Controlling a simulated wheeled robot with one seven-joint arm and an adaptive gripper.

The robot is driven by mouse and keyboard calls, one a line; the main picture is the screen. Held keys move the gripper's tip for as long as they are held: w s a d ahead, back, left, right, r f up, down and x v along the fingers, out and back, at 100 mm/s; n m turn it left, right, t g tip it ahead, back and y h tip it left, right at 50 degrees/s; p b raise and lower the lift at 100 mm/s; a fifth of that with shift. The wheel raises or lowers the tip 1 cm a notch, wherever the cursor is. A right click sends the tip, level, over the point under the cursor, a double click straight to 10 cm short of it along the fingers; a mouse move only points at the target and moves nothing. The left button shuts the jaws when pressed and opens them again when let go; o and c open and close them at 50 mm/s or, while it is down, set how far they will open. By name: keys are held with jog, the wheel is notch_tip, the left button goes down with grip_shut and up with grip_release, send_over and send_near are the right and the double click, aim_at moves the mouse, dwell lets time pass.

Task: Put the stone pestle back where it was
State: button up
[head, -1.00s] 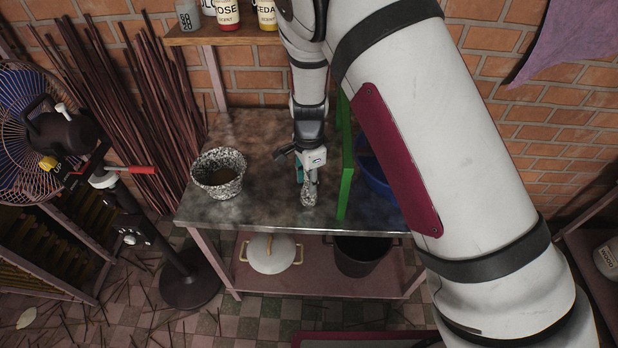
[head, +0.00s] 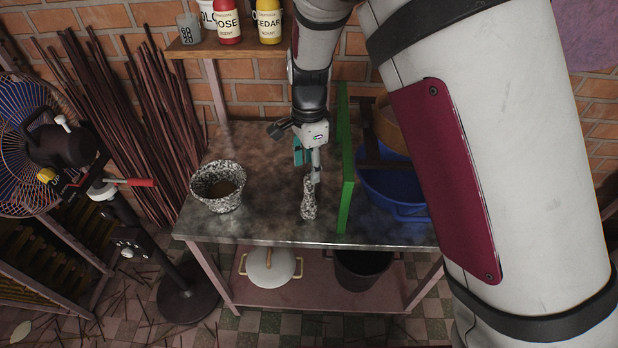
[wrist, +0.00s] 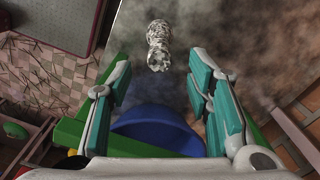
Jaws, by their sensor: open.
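The stone pestle (head: 309,200), speckled black and white, rests on the dark metal table (head: 262,222), just left of the green upright board (head: 346,190). The pestle (wrist: 158,45) shows just beyond the fingertips, roughly centred. A matching speckled mortar (head: 220,203) stands upright at the table's left, apart from the pestle, brown inside.
A blue basin (head: 395,193) stands right of the green board. Scent bottles (head: 228,22) stand on the shelf above. A fan (head: 22,140) and brown sticks (head: 125,120) are at left. The table between mortar and pestle is clear.

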jog(key=shift+r, duration=1.1)
jog(key=s+d+r+n+t+y, duration=0.1)
jog(key=s+d+r+n, duration=0.3)
jog(key=r, duration=0.4)
jog(key=s+d+r+n+t+y, duration=0.1)
jog(key=s+d+r+n, duration=0.1)
jog(key=s+d+r, duration=0.45)
jog(key=s+d+r+n+t+h, duration=0.1)
jog(key=s+d+r+n, duration=0.2)
jog(key=s+d, duration=0.2)
jog(key=s+d+r+n+t+h, duration=0.1)
jog(key=s+d+r+n, duration=0.3)
jog(key=s, duration=0.5)
jog(key=shift+s+d+t, duration=0.15)
jog(key=shift+d+t, duration=0.2)
jog(key=shift+t, duration=0.35)
